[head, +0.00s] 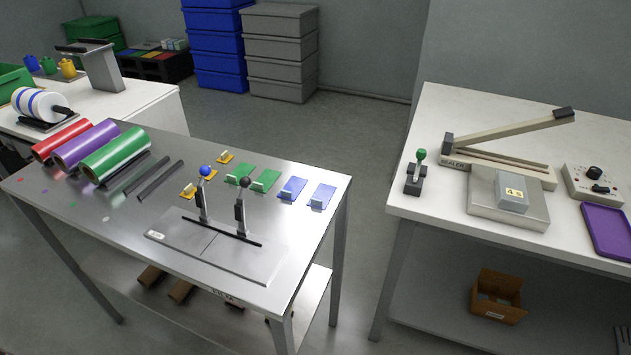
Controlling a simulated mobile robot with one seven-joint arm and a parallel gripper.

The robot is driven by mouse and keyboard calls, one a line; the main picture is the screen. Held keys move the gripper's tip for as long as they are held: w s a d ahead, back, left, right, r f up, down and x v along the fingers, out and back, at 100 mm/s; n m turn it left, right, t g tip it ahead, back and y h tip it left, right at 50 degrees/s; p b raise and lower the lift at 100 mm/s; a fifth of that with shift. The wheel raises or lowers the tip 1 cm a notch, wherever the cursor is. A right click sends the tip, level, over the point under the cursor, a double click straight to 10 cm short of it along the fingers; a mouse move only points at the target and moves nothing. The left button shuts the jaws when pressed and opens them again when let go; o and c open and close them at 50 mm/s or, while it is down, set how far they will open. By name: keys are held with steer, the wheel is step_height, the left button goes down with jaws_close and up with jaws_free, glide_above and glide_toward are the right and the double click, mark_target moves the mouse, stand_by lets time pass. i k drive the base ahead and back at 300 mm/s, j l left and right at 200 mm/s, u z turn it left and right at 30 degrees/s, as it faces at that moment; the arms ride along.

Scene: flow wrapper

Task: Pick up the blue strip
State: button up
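Two flat blue pieces, each with a small pale upright tab, lie on the steel table near its right end: one blue piece (292,189) and, to its right, another blue piece (322,197). I cannot tell which, if either, is the blue strip. My gripper is not in view.
The steel table (105,225) also bears green and yellow tabbed pieces (240,172), a plate with two levers (215,245), and red, purple and green rolls (115,155). A white bench (440,208) with a sealer stands right, across a floor gap.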

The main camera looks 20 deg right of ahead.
mark_target(293, 188)
steer(key=i+l, duration=0.1)
steer(key=l, duration=0.6)
steer(key=i+l, duration=0.1)
steer(key=l, duration=0.55)
steer(key=i, duration=0.45)
